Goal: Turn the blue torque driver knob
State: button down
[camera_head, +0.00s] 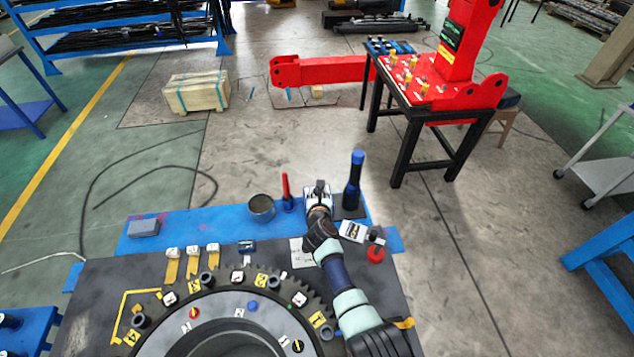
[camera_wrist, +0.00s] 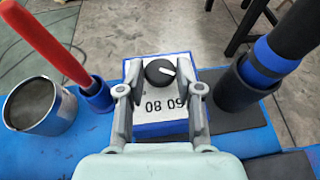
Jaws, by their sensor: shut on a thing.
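A blue box with a silver dial plate (camera_wrist: 168,108) sits between the fingers of my gripper (camera_wrist: 160,80) in the wrist view. The plate carries a black knob (camera_wrist: 160,72) with a white pointer, tilted toward the upper left, and the numbers 60 and 80. My gripper is shut on this box, one finger along each side; exact contact at the fingertips is hard to see. In the head view my gripper (camera_head: 318,190) is over the box on the blue mat, largely hiding it. A blue-and-black driver (camera_head: 354,182) stands upright in a black holder to the right.
Left of the box are a red-handled tool (camera_wrist: 45,40) in a blue holder (camera_wrist: 97,95) and an open metal can (camera_wrist: 40,106). A large toothed ring (camera_head: 236,300) lies nearer on the dark table. A red button (camera_head: 375,254) is right of my arm.

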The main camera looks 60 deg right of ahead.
jog(key=shift+s+r+n+t+y+p, duration=0.2)
jog(key=shift+n+t+y+p, duration=0.3)
jog(key=shift+p, duration=0.4)
jog(key=shift+w+f+t, duration=0.1)
jog(key=shift+f+t, duration=0.05)
jog(key=shift+t, duration=0.15)
jog(key=c, duration=0.8)
grip_release()
jog(key=shift+c, duration=0.2)
jog(key=v, duration=1.2)
